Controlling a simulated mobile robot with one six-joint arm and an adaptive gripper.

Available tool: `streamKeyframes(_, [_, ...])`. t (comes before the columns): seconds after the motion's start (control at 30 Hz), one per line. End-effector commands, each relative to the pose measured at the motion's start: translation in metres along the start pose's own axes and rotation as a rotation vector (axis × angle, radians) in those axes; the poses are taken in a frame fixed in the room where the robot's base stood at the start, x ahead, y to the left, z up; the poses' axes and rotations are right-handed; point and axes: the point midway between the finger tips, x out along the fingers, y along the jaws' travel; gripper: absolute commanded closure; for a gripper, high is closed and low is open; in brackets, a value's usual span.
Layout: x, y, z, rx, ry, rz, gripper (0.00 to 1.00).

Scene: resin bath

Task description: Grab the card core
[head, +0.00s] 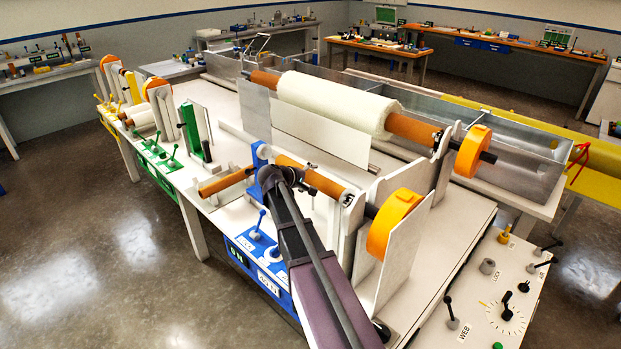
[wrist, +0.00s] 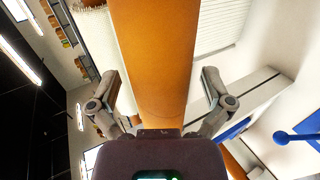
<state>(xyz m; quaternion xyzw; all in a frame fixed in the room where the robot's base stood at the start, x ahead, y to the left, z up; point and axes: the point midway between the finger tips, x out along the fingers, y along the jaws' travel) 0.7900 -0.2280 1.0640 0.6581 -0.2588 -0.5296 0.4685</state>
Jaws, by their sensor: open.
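A brown card core (head: 322,183) lies across the stand near the front of the bench in the head view. A brown tube also fills the middle of the wrist view (wrist: 155,60), running lengthwise between my fingers. My gripper (head: 282,178) is at the core's left part in the head view, with my arm covering some of it. In the wrist view my gripper (wrist: 160,78) is open, one finger on each side of the tube. Gaps show beside the tube, and I see no grip on it. Another brown tube (head: 225,182) sticks out to the left of the blue upright.
A large white roll (head: 335,102) on a brown core sits behind, above a metal trough (head: 510,165). An orange wheel (head: 394,222) and pale upright plates stand close on the right. A control panel (head: 490,290) with levers is at the front right. Open floor lies left.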

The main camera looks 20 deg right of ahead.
Motion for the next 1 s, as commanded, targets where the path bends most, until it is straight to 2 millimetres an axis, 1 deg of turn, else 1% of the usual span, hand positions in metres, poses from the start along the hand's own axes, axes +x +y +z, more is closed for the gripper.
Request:
streamKeyframes(0.2, [-0.0001, 0.0, 0.0, 0.0, 0.0, 0.0, 0.0])
streamKeyframes(0.23, [-0.0001, 0.0, 0.0, 0.0, 0.0, 0.0, 0.03])
streamKeyframes(0.27, [-0.0001, 0.0, 0.0, 0.0, 0.0, 0.0, 0.12])
streamKeyframes(0.3, [-0.0001, 0.0, 0.0, 0.0, 0.0, 0.0, 0.24])
streamKeyframes(0.37, [-0.0001, 0.0, 0.0, 0.0, 0.0, 0.0, 0.42])
streamKeyframes(0.4, [-0.0001, 0.0, -0.0001, 0.0, 0.0, 0.0, 0.53])
streamKeyframes(0.47, [0.0, 0.0, 0.0, 0.0, 0.0, 0.0, 0.71])
streamKeyframes(0.5, [0.0, 0.0, 0.0, 0.0, 0.0, 0.0, 0.83])
streamKeyframes(0.53, [0.0001, 0.0, 0.0, 0.0, 0.0, 0.0, 0.86])
streamKeyframes(1.0, [-0.0015, 0.0042, 0.0001, 0.0, -0.001, 0.001, 0.86])
